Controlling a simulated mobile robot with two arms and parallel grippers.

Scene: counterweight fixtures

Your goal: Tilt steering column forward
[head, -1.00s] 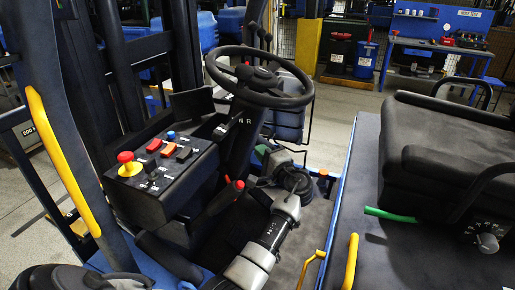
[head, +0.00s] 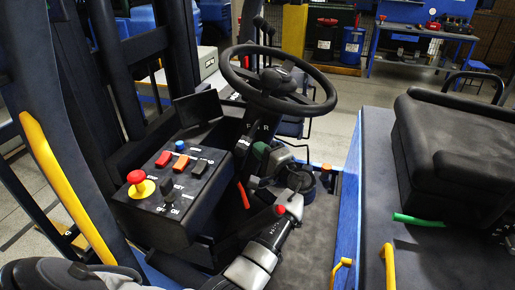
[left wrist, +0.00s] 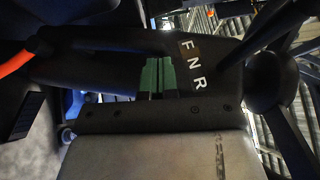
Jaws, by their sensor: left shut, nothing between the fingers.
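The black steering wheel (head: 275,76) stands on top of its dark column (head: 250,137), right of the control console in the head view. My left gripper (head: 262,157) is low on the near right side of the column, below the wheel. In the left wrist view its green-tipped fingers (left wrist: 157,76) are together with nothing between them, close to the dark column housing (left wrist: 95,70) with the F N R label (left wrist: 193,65). I cannot tell whether they touch it. An orange-red lever (head: 241,195) shows beside the column and also in the left wrist view (left wrist: 14,60). My right gripper is out of view.
The console (head: 165,205) carries a red emergency button (head: 137,178) and several switches. A black seat (head: 455,140) is at the right. The floor (head: 320,225) right of my arm is clear.

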